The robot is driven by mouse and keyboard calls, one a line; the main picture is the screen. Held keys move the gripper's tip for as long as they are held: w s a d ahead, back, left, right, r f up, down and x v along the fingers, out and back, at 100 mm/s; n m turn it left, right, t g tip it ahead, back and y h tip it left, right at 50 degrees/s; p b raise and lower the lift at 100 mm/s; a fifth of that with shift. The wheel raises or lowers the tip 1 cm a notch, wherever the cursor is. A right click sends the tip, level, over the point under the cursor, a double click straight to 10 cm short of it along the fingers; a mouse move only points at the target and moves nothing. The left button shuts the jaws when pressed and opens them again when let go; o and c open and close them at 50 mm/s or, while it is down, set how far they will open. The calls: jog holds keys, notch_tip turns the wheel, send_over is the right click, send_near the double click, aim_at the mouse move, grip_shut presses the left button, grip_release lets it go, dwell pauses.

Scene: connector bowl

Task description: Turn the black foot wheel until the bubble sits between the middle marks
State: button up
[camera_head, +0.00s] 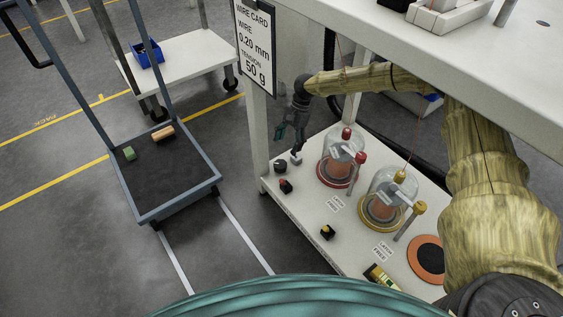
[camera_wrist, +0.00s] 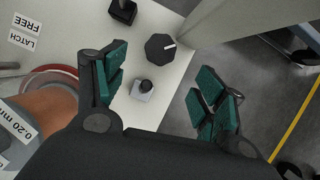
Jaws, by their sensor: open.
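A black many-sided knob with a white pointer line (camera_wrist: 160,47), likely the foot wheel, sits on the white lower shelf near its edge. It also shows in the head view (camera_head: 280,166). My gripper (camera_wrist: 162,88) is open and empty above that corner of the shelf; it shows in the head view too (camera_head: 291,133). In the wrist view, a small pale block with a black ball top (camera_wrist: 142,90) lies between the fingers, and the knob is just above it. A yellow-green strip (camera_head: 381,276), possibly the level vial, lies at the shelf's front. I cannot make out a bubble or marks.
Two glass-domed spools, one with a red base (camera_head: 334,178) and one with a yellow base (camera_head: 379,222), stand on the shelf. The white upper tabletop (camera_head: 470,60) overhangs the shelf.

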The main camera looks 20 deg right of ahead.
aim_at(281, 163)
jog(key=b+x, duration=0.3)
jog(key=x, duration=0.7)
jog(key=shift+a+f, duration=0.1)
jog(key=shift+f, duration=0.05)
jog(key=c, duration=1)
jog(key=shift+c, duration=0.2)
